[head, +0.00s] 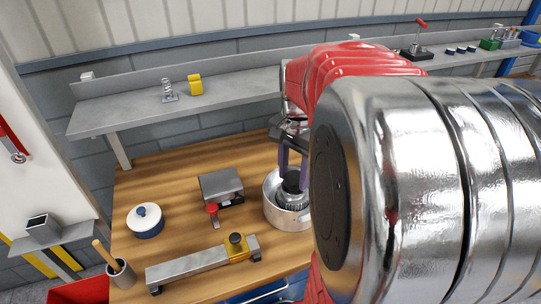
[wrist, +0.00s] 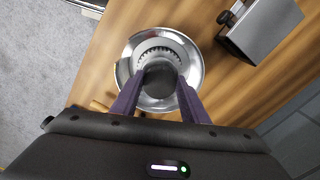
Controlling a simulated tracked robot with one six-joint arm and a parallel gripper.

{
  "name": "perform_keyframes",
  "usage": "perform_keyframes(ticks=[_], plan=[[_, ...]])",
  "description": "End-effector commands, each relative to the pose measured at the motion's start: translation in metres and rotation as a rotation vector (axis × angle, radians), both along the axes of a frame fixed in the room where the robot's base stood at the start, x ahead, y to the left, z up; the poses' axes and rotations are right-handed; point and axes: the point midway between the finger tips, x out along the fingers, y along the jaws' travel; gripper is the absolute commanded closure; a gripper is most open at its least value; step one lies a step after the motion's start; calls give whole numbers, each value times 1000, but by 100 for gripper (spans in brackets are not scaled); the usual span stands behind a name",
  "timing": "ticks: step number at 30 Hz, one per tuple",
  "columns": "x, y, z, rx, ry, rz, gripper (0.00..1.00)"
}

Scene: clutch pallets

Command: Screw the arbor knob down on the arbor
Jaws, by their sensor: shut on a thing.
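The dark arbor knob (head: 291,180) is over the middle of a round steel bowl (head: 284,218) on the wooden bench. It also shows in the wrist view (wrist: 161,76), between the purple fingers. My gripper (head: 293,166) points down and is shut on the knob, with one finger on either side. Inside the bowl, a grey toothed ring (wrist: 157,46) surrounds the spot below the knob. The arbor is hidden by the knob, so I cannot tell how far down the knob sits on it.
A grey metal box (head: 221,184) with a red-knobbed lever (head: 212,210) stands left of the bowl. A long steel bar fixture (head: 190,264) lies in front. A grey shelf (head: 130,108) runs behind.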

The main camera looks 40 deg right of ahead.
Motion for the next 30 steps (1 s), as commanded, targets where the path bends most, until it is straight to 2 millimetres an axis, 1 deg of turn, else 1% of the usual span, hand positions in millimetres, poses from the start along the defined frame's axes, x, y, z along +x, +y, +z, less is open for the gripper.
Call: perform_keyframes(ticks=[14, 15, 24, 29, 30], plan=[[0, 0, -3, 0, 0, -1, 86], [0, 0, -3, 0, 0, -1, 59], [0, 0, -3, 0, 0, -1, 38], [0, 0, -3, 0, 0, -1, 38], [0, 0, -3, 0, 0, -1, 40]])
